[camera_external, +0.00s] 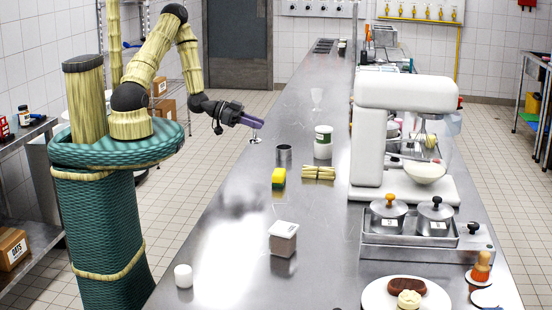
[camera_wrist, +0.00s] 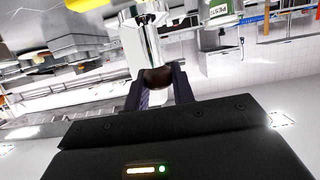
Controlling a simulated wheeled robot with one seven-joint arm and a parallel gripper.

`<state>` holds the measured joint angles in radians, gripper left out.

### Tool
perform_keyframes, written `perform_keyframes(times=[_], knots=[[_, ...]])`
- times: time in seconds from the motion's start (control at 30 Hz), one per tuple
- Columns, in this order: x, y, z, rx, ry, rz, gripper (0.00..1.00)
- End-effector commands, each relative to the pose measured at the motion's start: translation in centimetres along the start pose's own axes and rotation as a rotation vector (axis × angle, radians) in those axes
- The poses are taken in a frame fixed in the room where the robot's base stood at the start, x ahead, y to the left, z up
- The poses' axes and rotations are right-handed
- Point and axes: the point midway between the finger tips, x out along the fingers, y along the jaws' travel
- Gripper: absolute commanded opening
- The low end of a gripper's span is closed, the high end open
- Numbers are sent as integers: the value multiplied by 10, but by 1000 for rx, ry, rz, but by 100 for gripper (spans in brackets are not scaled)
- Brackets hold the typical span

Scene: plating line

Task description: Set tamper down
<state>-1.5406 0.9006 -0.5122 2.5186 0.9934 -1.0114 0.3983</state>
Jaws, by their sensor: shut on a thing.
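The tamper (camera_external: 255,138) hangs just below my gripper (camera_external: 260,123) in the external view, at the left edge of the steel counter (camera_external: 232,245). Its metal foot points down. In the wrist view, my gripper (camera_wrist: 161,88) has its two dark fingers on either side of the tamper's brown handle (camera_wrist: 158,77). The gripper is shut on that handle. Whether the tamper's foot touches the counter or hangs above it, I cannot tell.
A white mixer (camera_external: 400,130) stands farther right.

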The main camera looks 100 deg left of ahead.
Motion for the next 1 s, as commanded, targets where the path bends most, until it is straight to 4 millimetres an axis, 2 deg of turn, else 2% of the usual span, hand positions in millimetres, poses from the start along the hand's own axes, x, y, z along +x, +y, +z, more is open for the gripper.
perform_keyframes(times=[0.43,0.57,0.67,0.83,1.0], knots=[[1,0,0,0,0,0,0],[8,0,4,-2,-1,-6,0],[22,-1,10,-5,0,-18,0],[56,-3,18,-16,0,-59,0],[90,-2,18,-30,3,-112,0]])
